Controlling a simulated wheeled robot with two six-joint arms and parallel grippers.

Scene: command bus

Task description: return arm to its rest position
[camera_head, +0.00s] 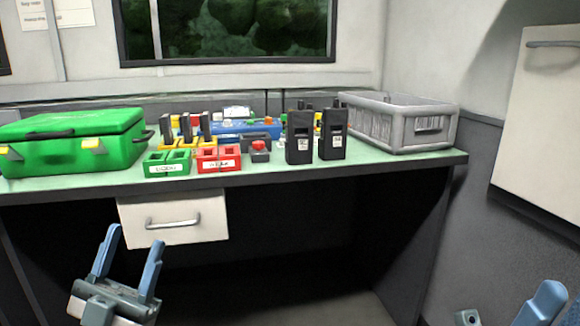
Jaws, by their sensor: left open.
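My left gripper (128,262) is at the lower left, in front of the desk and below its top. Its two blue fingers stand apart, point upward, and hold nothing. Part of my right gripper (541,304) shows at the bottom right corner, with one blue finger visible. The rest of it is cut off by the frame edge, so its opening cannot be judged. Neither gripper touches anything on the desk.
The desk (390,166) has a green top. On it are a green case (70,150), a green holder (167,163), a red holder (218,158), black radios (300,137) and a grey crate (400,120). A drawer (172,221) hangs beneath, near my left gripper. A white cabinet (540,120) is at right.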

